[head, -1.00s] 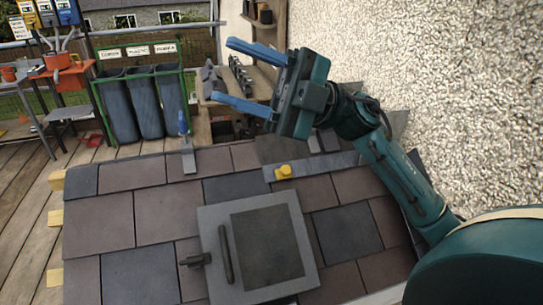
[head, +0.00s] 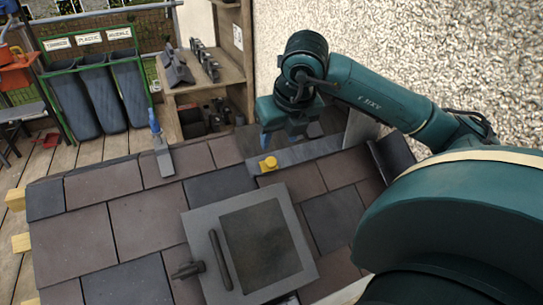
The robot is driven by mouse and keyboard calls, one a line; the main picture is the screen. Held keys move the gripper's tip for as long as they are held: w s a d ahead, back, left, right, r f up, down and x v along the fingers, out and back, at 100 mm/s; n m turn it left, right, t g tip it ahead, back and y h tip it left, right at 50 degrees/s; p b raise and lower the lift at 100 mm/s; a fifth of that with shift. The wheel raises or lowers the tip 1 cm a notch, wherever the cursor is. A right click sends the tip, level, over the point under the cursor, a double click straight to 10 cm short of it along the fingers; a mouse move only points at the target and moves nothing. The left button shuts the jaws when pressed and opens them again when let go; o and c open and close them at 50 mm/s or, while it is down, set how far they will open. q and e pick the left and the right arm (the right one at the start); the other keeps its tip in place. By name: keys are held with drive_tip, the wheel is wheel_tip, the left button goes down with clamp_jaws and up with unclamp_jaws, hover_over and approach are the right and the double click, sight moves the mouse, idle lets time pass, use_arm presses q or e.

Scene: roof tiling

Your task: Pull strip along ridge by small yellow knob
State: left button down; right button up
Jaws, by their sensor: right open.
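The small yellow knob (head: 268,164) stands on the left end of a grey strip (head: 308,151) lying along the top of the tiled roof. My right gripper (head: 289,140) points down just behind the strip, close to the knob and slightly to its right. One blue finger shows just above the knob in the picture; the other is mostly hidden or hard to make out. The jaws are open, and the knob appears not to be between them. I cannot tell whether a finger touches the strip. My left gripper is not in view.
A grey-framed roof hatch (head: 190,230) sits on the brown and grey tiles (head: 148,217). A wooden shelf (head: 228,70) and sorting bins (head: 102,97) stand behind. A pebbled wall (head: 420,60) bounds the right.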

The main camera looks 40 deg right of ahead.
sight(271, 161)
drive_tip(key=p+x, duration=0.1)
drive_tip(key=x, duration=0.8)
drive_tip(key=shift+c, duration=0.5)
clamp_jaws()
